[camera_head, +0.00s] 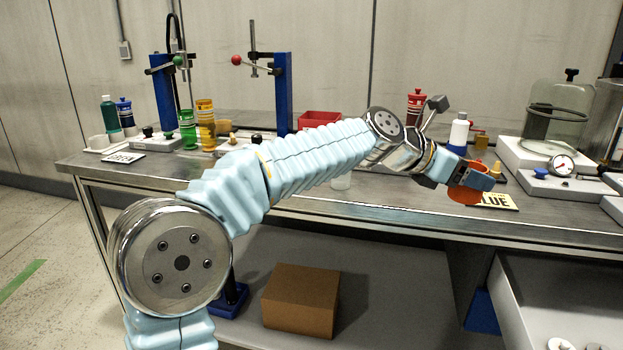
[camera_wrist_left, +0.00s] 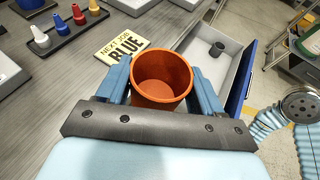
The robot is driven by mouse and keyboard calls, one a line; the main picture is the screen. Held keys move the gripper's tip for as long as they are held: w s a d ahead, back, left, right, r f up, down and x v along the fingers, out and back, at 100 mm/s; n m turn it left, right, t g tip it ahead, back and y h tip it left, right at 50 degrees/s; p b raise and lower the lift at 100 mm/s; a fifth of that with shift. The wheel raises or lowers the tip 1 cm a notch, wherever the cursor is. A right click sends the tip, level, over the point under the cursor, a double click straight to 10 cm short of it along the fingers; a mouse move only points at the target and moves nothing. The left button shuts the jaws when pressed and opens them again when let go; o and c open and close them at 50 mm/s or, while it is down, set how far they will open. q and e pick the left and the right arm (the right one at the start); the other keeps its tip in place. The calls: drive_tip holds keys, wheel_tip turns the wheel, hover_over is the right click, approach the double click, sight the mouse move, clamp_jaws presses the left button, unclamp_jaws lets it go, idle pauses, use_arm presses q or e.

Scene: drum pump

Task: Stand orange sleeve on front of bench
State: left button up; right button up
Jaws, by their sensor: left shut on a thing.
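The orange sleeve (camera_wrist_left: 161,76) is an open, hollow cup shape in the left wrist view, its mouth facing the camera. My left gripper (camera_wrist_left: 163,86) is shut on it, with one blue finger on each side. In the head view the sleeve (camera_head: 464,196) shows below the fingers of my left gripper (camera_head: 474,177), close to the front edge of the bench (camera_head: 380,194). The sleeve looks roughly upright. I cannot tell whether its base touches the bench top. My right gripper is not in view.
The "NEXT JOB BLUE" card (camera_wrist_left: 122,42) lies beside the sleeve. A tray with coloured nozzles (camera_wrist_left: 62,29) is behind it. An open drawer (camera_wrist_left: 215,66) juts out at right. A glass bell jar (camera_head: 556,117) stands back right.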

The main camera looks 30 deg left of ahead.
use_arm(q)
drive_tip(key=w+a+r+n+t+y, duration=0.2)
drive_tip(key=w+a+r+n, duration=0.1)
drive_tip(key=r, duration=0.3)
drive_tip(key=shift+y, duration=0.3)
drive_tip(key=w+a+f, duration=0.1)
drive_tip(key=a+f, duration=0.1)
drive_tip(key=a, duration=0.1)
drive_tip(key=w+a+f, duration=0.2)
drive_tip(key=a+f, duration=0.1)
drive_tip(key=a, duration=0.1)
drive_tip(key=w+a+f, duration=0.2)
drive_tip(key=a+f, duration=0.1)
drive_tip(key=shift+a+f+b, duration=0.2)
drive_tip(key=shift+a+b, duration=0.05)
drive_tip(key=shift+b, duration=0.15)
drive_tip(key=shift+w+a+f, duration=0.15)
drive_tip(key=shift+a+f, duration=0.15)
drive_tip(key=shift+f, duration=0.1)
drive_tip(key=shift+w+a+f+m+b, duration=0.1)
drive_tip(key=shift+f+b, duration=0.1)
drive_tip(key=shift+f, duration=0.4)
drive_tip(key=shift+s+a+f+m+b, duration=0.1)
drive_tip(key=shift+f+b, duration=0.15)
drive_tip(key=shift+f, duration=0.35)
drive_tip(key=shift+w+a+f+m+b, duration=0.1)
drive_tip(key=shift+f+b, duration=0.1)
drive_tip(key=shift+f, duration=0.4)
drive_tip(key=shift+f, duration=0.1)
drive_tip(key=o, duration=1)
